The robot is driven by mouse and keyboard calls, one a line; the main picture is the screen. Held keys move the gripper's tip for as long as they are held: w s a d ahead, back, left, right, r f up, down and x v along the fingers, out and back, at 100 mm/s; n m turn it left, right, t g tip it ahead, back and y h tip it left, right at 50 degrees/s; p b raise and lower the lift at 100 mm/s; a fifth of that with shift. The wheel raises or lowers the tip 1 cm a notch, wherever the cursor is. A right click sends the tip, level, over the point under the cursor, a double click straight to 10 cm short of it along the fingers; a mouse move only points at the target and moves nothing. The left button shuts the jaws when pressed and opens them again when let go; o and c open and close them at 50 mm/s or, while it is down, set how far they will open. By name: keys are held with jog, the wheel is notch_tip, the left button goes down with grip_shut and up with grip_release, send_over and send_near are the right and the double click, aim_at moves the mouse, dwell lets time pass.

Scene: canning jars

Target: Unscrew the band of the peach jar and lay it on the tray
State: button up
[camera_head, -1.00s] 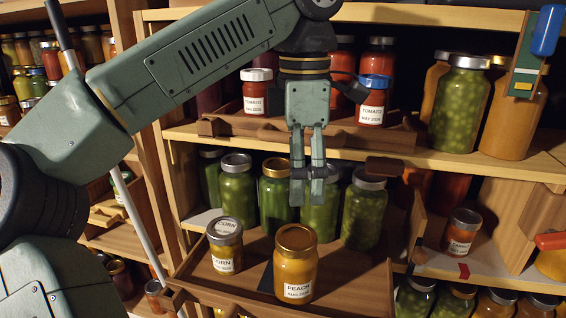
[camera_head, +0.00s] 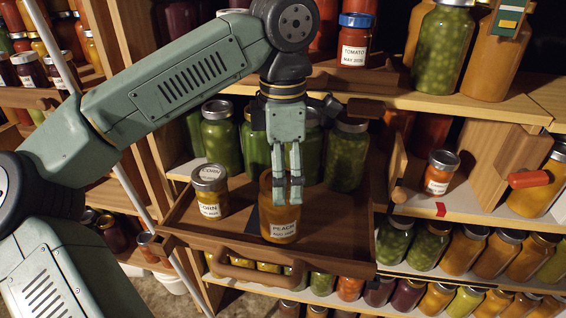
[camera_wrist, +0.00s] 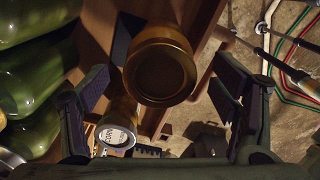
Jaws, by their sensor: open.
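The peach jar (camera_head: 271,214) stands upright on the wooden tray, with orange contents and a white PEACH label. My gripper (camera_head: 288,192) points down and hangs in front of the jar's top in the head view, hiding much of the band. In the wrist view the gold band (camera_wrist: 160,75) shows from above, between the two spread fingers (camera_wrist: 168,95), with room on both sides. My gripper is open and holds nothing. The tray (camera_head: 345,232) is pulled out from the shelf and has bare floor to the right of the jar.
A corn jar (camera_head: 211,190) stands on the tray to the left of the peach jar. Tall green jars (camera_head: 346,157) stand close behind. The upper shelf edge (camera_head: 420,100) is above them, with a tomato jar (camera_head: 355,42) on it.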

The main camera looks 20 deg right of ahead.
jog(key=shift+c, duration=0.5)
jog(key=c, duration=1.2)
jog(key=n, duration=0.4)
jog(key=shift+w+n+b, duration=0.1)
jog(key=shift+n+b, duration=0.2)
jog(key=shift+b, duration=0.1)
jog(key=shift+c, duration=0.3)
jog(key=shift+n, duration=0.8)
jog(key=n, duration=0.3)
jog(key=shift+b, duration=0.4)
